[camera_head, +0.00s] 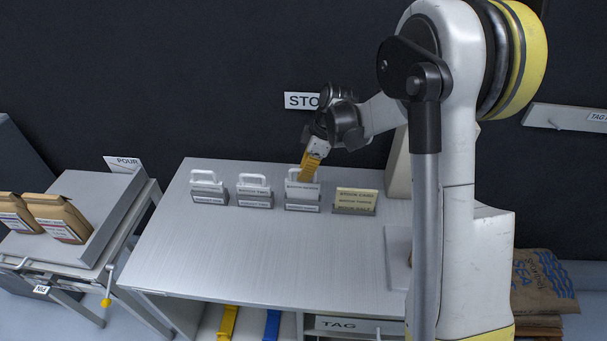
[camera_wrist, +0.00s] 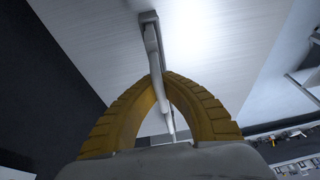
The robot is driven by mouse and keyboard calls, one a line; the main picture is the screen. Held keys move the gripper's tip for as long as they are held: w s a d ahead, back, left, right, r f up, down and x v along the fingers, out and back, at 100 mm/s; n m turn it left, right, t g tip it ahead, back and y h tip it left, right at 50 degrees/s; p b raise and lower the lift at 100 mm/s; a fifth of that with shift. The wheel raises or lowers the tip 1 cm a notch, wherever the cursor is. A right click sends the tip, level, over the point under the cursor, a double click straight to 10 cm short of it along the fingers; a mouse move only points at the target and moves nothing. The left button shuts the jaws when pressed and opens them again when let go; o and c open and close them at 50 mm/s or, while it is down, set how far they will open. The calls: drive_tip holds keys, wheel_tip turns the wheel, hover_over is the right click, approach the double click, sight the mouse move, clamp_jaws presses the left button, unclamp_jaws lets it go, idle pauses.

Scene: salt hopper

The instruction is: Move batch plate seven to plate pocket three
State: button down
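Three grey batch plates with white loop handles stand upright in a row of labelled pockets on the bench: the left plate (camera_head: 207,186), the middle plate (camera_head: 254,189) and the third plate (camera_head: 302,188). The lettering is too small to tell which is plate seven. Plate pocket three seems to be the third holder (camera_head: 302,208), under the third plate. My gripper (camera_head: 305,172) is at the third plate's handle. In the wrist view its yellow fingers (camera_wrist: 165,78) arch together around the white handle (camera_wrist: 152,50). Whether the plate is fully seated is unclear.
A cream stock card (camera_head: 356,197) stands in a holder right of the plates. The bench (camera_head: 200,255) is clear in front. A side stand (camera_head: 100,235) with brown bags (camera_head: 57,217) is at the left. The dark wall is close behind.

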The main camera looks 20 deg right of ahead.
sight(303, 183)
drive_tip(key=shift+f+b, duration=1.25)
drive_tip(key=shift+f, duration=0.45)
drive_tip(key=c, duration=1)
unclamp_jaws()
drive_tip(key=shift+r, duration=0.15)
drive_tip(key=shift+p+v, duration=1.85)
drive_tip(key=shift+v, duration=1.05)
drive_tip(key=shift+d, duration=0.1)
drive_tip(key=v, duration=1.2)
